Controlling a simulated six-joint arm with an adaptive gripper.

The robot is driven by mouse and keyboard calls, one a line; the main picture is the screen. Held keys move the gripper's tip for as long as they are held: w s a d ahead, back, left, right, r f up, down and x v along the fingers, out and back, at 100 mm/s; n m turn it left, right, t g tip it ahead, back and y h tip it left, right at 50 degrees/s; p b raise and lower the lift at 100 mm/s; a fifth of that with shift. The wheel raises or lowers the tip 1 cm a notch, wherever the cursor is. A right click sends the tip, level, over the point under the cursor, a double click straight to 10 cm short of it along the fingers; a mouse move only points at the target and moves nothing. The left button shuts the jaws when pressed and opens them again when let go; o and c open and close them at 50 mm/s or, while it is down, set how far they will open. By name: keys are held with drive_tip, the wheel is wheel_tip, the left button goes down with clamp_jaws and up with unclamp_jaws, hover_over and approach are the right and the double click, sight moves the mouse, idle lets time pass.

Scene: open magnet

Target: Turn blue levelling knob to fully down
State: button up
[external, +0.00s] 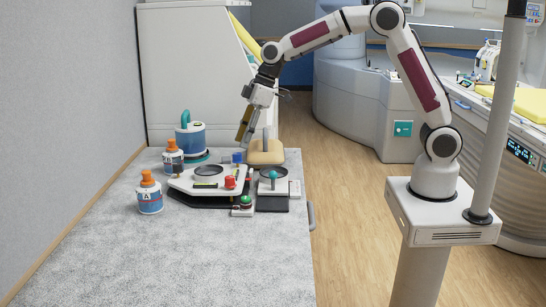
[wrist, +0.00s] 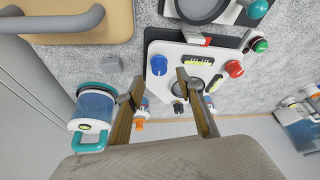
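The blue levelling knob (external: 237,157) stands at the far corner of a white and black levelling device (external: 190,186). My gripper (external: 243,141) points down above the device. In the wrist view my gripper (wrist: 157,90) has its two fingers spread, with a clear gap between them. A red knob (wrist: 234,69) and a black knob (wrist: 179,108) sit at other corners of the device. A yellow-green bubble level (wrist: 198,62) lies on its top.
A green button (external: 246,200) and a scale-like unit with a teal knob (external: 273,176) stand to the right. Orange-capped bottles (external: 149,194) and a blue jug (external: 190,136) stand left. A tan handled block (external: 266,153) is behind. The front table (external: 215,265) is clear.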

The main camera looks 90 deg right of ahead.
sight(237, 154)
drive_tip(key=shift+x, duration=2.45)
drive_tip(key=shift+r, duration=0.1)
clamp_jaws()
